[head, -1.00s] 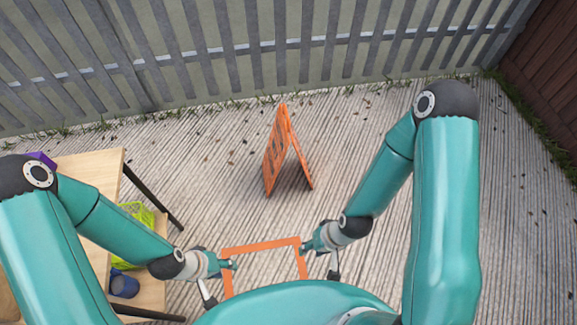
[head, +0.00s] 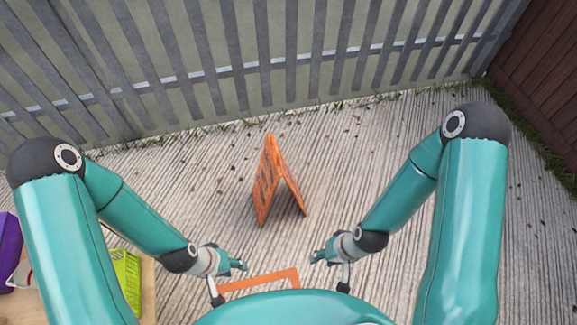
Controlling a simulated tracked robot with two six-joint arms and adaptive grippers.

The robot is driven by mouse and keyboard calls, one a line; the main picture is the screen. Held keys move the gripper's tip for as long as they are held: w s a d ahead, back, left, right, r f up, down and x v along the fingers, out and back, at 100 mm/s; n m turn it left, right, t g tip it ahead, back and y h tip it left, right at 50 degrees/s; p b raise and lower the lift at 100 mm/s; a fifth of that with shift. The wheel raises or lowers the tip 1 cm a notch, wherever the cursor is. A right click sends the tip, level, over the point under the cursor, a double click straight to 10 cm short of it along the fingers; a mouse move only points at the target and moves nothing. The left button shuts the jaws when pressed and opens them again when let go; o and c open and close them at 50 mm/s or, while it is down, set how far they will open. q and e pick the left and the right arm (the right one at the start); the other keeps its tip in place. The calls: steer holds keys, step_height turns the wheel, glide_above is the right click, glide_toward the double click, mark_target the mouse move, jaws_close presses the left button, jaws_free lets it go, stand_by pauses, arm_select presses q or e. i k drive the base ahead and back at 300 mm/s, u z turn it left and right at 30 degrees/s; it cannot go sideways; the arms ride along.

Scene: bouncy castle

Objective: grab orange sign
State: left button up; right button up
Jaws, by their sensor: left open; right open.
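The orange sign (head: 267,186) is a folding A-shaped board with dark lettering. It stands upright on the decking in the middle of the head view, in front of the fence. My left gripper (head: 240,266) is open and empty, nearer to me and a little left of the sign. My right gripper (head: 318,257) is open and empty, nearer to me and right of the sign. Neither touches the sign. An orange bar (head: 262,281), part of a frame, shows low between the grippers; my body hides its lower part.
A grey slatted fence (head: 300,50) runs across the back, and a brown wooden wall (head: 545,80) stands at the right. A wooden table (head: 148,290) at the lower left carries a green item (head: 126,275) and a purple item (head: 10,250). The decking around the sign is clear.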

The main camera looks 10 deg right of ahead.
mark_target(268, 175)
steer(key=i, duration=1.1)
steer(key=u, duration=0.25)
